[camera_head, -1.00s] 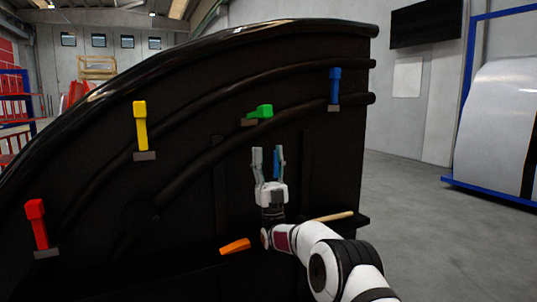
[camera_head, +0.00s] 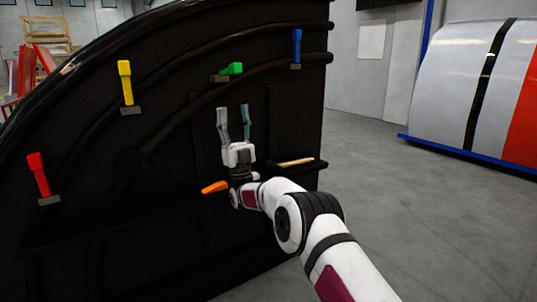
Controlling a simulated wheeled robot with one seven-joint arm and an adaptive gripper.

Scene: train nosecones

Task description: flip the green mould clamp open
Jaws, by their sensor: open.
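The green mould clamp (camera_head: 232,70) sits on the upper part of the black mould (camera_head: 170,200), on a small grey base. Its handle lies tilted to the right, close to level, unlike the upright blue, yellow and red ones. My gripper (camera_head: 234,110) is below the green clamp with its fingers pointing up. The fingers are apart and empty, and do not appear to touch the clamp.
A blue clamp (camera_head: 297,45), a yellow clamp (camera_head: 125,80) and a red clamp (camera_head: 39,175) stand on the mould. An orange handle (camera_head: 214,187) is left of my wrist. A wooden-handled tool (camera_head: 297,162) lies on a ledge at right. Floor (camera_head: 410,215) is clear at right.

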